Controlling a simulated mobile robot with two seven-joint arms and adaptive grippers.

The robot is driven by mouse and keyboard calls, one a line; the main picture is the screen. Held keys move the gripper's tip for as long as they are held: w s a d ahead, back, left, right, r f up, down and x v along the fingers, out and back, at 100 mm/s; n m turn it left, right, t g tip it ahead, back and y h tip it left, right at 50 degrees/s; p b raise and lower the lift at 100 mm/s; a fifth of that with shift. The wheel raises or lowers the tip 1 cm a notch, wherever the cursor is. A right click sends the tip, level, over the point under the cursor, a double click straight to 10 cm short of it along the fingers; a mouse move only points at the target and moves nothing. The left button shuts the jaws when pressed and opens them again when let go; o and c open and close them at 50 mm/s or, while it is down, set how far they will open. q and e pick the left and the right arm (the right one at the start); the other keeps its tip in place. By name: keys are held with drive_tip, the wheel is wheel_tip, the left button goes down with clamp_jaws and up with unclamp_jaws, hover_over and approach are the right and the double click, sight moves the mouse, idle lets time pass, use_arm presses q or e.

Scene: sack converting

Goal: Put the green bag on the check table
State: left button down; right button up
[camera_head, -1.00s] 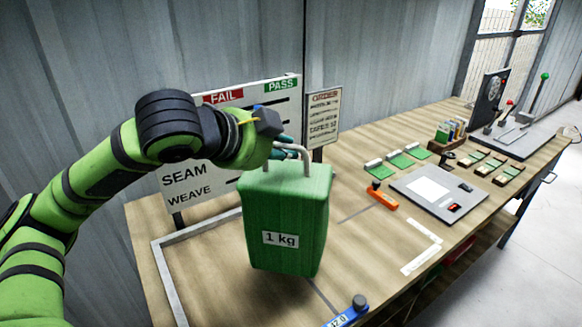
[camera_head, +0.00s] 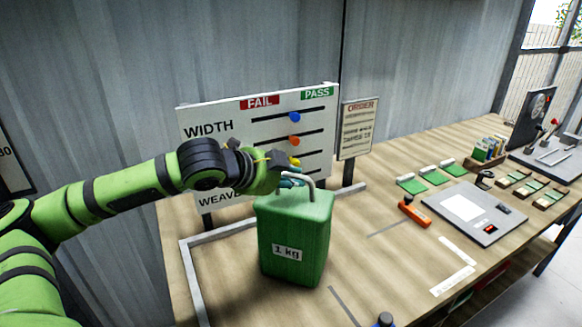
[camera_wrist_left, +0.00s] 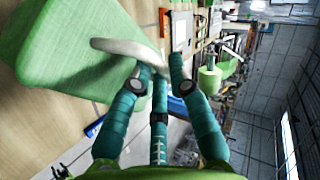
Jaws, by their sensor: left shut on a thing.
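The green bag (camera_head: 275,235), a boxy upright sack with a "1 kg" label and a pale loop handle (camera_head: 314,184), is at the near left part of the wooden check table (camera_head: 370,285). My left gripper (camera_head: 292,181) is shut on the handle at the bag's top. In the left wrist view the fingers (camera_wrist_left: 160,72) close around the pale handle (camera_wrist_left: 125,47), with the green bag (camera_wrist_left: 75,50) at upper left. I cannot tell whether the bag's underside touches the table or hangs just above it. My right gripper is not in view.
A FAIL/PASS board (camera_head: 220,118) and an order sign (camera_head: 357,130) stand behind the bag. A grey frame (camera_head: 190,275) lies left of it. An orange tool (camera_head: 413,212), grey scale (camera_head: 475,212) and green-and-white swatches (camera_head: 412,184) lie to the right.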

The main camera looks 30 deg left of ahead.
use_arm(q)
drive_tip(key=shift+r, duration=0.2)
drive_tip(key=c, duration=1.2)
unclamp_jaws()
drive_tip(key=shift+f, duration=0.2)
drive_tip(key=shift+s, duration=0.1)
drive_tip(key=shift+r, duration=0.2)
drive_tip(key=shift+s, duration=0.1)
drive_tip(key=b+v, duration=0.2)
drive_tip(key=v, duration=0.9)
drive_tip(key=shift+s+a+r, duration=0.1)
drive_tip(key=shift+s+r, duration=0.1)
drive_tip(key=shift+s, duration=0.05)
